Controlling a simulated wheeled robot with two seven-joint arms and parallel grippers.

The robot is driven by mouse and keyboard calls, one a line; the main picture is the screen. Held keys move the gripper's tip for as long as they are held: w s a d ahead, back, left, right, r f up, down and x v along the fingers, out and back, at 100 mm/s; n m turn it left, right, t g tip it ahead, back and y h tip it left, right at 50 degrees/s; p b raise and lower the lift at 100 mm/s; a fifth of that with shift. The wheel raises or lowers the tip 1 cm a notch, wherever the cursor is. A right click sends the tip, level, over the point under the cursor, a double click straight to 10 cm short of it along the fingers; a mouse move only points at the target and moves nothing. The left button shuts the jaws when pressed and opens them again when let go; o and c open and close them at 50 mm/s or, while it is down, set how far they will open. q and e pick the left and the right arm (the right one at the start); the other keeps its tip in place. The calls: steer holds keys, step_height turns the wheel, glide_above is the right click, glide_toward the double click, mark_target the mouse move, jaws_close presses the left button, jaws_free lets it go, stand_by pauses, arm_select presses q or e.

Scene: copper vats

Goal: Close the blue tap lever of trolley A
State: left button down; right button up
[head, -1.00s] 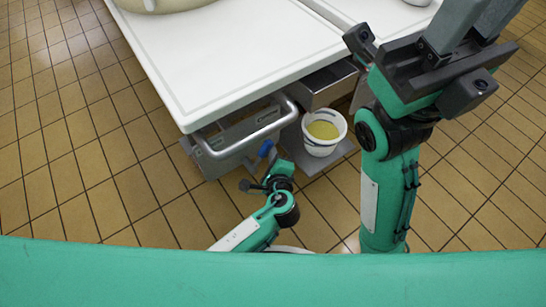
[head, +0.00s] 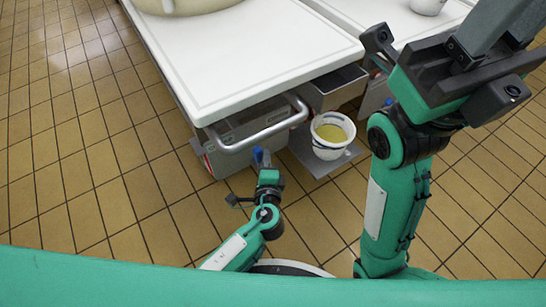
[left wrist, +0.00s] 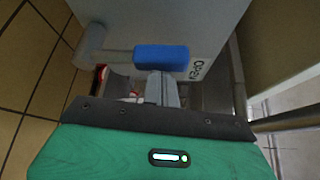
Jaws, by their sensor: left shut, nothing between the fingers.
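The blue tap lever (head: 258,157) shows at the front of a grey metal trolley (head: 250,128) under the white top. In the left wrist view the blue lever (left wrist: 160,57) lies crosswise beside a grey panel with the word "Open". My left gripper (left wrist: 163,80) is shut and empty, its fingertips close under the lever's lower edge. I cannot tell whether they touch it. In the head view my left gripper (head: 267,172) is just below the lever and hides part of it. My right gripper (head: 500,35) is raised at the upper right, its fingertips cut off or unclear.
A white bucket (head: 316,133) with yellow liquid stands on a low grey plate right of the lever. A curved metal handle bar (head: 262,137) juts from the trolley above it. The white top (head: 250,50) overhangs. Another blue part (head: 389,101) shows farther right. Tiled floor at left is clear.

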arm_select(q)
steer(key=shift+n, duration=0.3)
steer(key=s+a, duration=0.1)
steer(key=a, duration=0.1)
steer(key=s+a+f, duration=0.1)
steer(key=shift+s+a+f, duration=0.1)
steer(key=shift+s+a, duration=0.25)
steer(key=shift+a, duration=0.05)
steer(key=shift+s+a+f, duration=0.1)
steer(key=shift+a+f, duration=0.1)
